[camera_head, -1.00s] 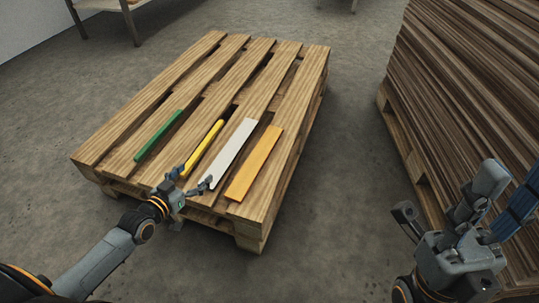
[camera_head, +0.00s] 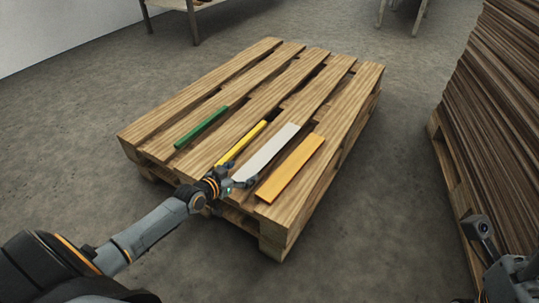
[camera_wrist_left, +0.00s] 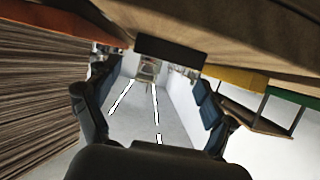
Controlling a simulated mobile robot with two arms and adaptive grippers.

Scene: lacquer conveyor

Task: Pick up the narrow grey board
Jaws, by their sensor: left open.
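The narrow grey board (camera_head: 272,148) is pale and lies flat on the wooden pallet, between a yellow strip and an orange board. Its near end is at the pallet's near edge. My left gripper (camera_head: 238,174) is at that near end, its fingers close to the board's tip; contact is unclear. In the left wrist view, the fingers (camera_wrist_left: 150,105) are spread with nothing between them. The dark end of the board (camera_wrist_left: 170,48) appears just beyond them. Only part of my right wrist shows at the lower right; its fingers are out of frame.
The pallet (camera_head: 190,108) also bears a green strip (camera_head: 201,127), the yellow strip (camera_head: 242,143) and the orange board (camera_head: 291,167). A tall stack of brown boards (camera_head: 500,120) stands on another pallet at right. Clear floor lies between.

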